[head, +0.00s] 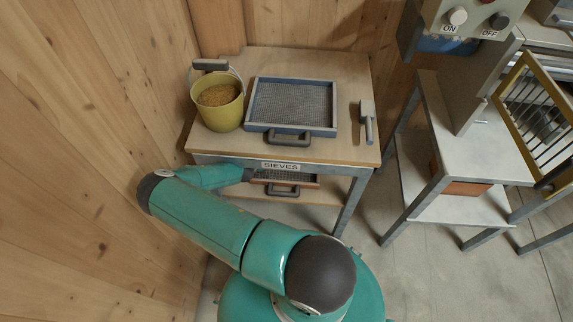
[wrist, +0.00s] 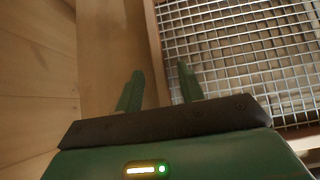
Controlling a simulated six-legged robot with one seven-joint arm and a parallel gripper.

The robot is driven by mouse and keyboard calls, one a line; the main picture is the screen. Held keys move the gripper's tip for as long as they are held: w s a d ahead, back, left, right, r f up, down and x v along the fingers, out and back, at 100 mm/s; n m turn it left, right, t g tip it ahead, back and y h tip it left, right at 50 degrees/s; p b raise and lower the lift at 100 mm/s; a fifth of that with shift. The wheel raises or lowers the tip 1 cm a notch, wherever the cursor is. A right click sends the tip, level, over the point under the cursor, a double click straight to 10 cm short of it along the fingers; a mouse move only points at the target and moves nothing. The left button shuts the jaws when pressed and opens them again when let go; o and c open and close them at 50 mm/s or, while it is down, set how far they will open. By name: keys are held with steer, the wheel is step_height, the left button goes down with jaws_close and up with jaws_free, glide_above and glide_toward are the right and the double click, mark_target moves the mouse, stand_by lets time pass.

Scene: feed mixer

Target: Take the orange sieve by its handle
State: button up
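The orange sieve (head: 300,181) lies on the lower shelf of the table, under the tabletop. Its dark handle (head: 283,191) sticks out at the front. In the wrist view, a wire mesh in a brownish frame, apparently this sieve (wrist: 152,30), fills the right side; its handle does not show there. The fingers are at the left side of the mesh frame. In the head view my gripper is hidden by the tabletop, where my arm passes under its left front.
A wooden wall (head: 75,120) stands close on the left. A machine stand (head: 470,165) is at right, with bare floor before it.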

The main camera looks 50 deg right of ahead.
jaws_close()
steer(key=shift+r, duration=0.1)
